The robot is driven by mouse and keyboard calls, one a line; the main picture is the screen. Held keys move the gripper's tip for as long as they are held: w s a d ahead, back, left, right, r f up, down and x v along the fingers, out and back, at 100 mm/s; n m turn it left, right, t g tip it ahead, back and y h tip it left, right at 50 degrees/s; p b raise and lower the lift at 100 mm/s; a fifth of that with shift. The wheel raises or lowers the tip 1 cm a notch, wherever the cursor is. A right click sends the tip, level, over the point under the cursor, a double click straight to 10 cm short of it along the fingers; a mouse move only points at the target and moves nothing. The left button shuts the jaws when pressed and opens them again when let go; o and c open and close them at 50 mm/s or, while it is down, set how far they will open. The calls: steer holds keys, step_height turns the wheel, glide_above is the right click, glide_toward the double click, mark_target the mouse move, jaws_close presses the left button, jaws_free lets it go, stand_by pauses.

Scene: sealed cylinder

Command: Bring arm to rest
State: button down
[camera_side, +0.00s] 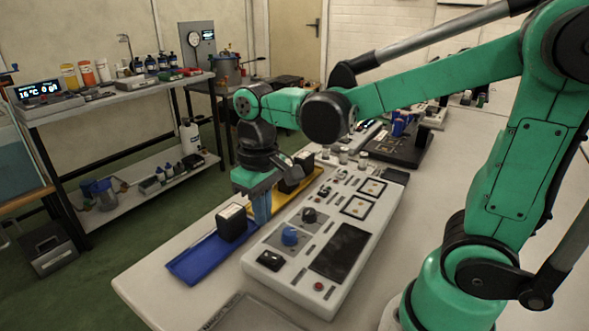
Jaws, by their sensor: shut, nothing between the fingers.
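My green arm reaches from the right across the bench. My gripper (262,218) points down over the left edge of a white control panel (330,225), between a blue tray and a yellow tray. Its blue fingers are together with nothing seen between them. Whether the fingertips touch anything below cannot be told from this view.
A blue tray (190,268) holds a black block (233,222) left of my gripper. A yellow tray (300,194) with dark blocks lies behind it. Free white bench (150,270) shows at front left.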

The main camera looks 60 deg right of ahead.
steer(key=t, duration=0.2)
steer(key=s+d+r+t, duration=0.1)
steer(key=t, duration=0.4)
steer(key=shift+s+d+r, duration=0.25)
steer(key=shift+s+r, duration=0.05)
steer(key=shift+s, duration=0.1)
stand_by(0.6)
